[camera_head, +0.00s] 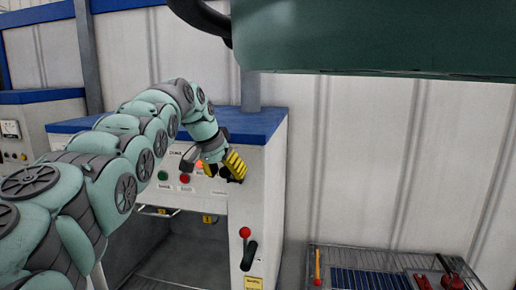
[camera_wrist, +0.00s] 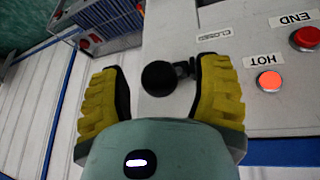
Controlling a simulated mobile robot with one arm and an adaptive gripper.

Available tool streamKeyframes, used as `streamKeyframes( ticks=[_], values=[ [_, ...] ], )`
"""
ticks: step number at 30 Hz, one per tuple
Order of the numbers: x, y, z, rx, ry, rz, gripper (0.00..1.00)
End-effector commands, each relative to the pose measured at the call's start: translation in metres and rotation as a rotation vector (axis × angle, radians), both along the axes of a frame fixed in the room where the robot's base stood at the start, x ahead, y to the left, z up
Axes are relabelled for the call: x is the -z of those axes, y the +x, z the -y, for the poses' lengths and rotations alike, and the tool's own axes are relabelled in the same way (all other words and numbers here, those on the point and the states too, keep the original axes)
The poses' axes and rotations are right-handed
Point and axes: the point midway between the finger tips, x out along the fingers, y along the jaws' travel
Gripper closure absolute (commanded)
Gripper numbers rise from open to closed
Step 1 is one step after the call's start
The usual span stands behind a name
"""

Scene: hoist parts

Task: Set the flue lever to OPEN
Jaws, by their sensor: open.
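The flue lever's round black knob (camera_wrist: 161,78) shows in the wrist view, with a short dark arm reaching right from it. A label reading CLOSED (camera_wrist: 215,34) is on the pale panel above and to the right of the knob. My gripper (camera_wrist: 163,75) is open, with a yellow-padded finger on either side of the knob. In the head view my gripper (camera_head: 222,166) is at the front of the white cabinet (camera_head: 268,190) and hides the lever. An OPEN label cannot be made out.
A red END button (camera_wrist: 306,38) and a lit HOT lamp (camera_wrist: 269,81) are right of my gripper in the wrist view. A red-knobbed handle (camera_head: 246,233) is lower on the cabinet. A rack with red tools (camera_head: 370,277) stands at lower right.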

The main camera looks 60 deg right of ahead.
Motion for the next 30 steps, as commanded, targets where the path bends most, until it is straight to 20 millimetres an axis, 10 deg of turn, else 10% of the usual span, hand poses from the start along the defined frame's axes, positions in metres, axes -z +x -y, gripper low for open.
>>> streamKeyframes(
  ticks=[30],
  values=[
    [-0.106, 0.003, -0.055, -0.002, -0.001, 0.0, 0.36]
  ],
)
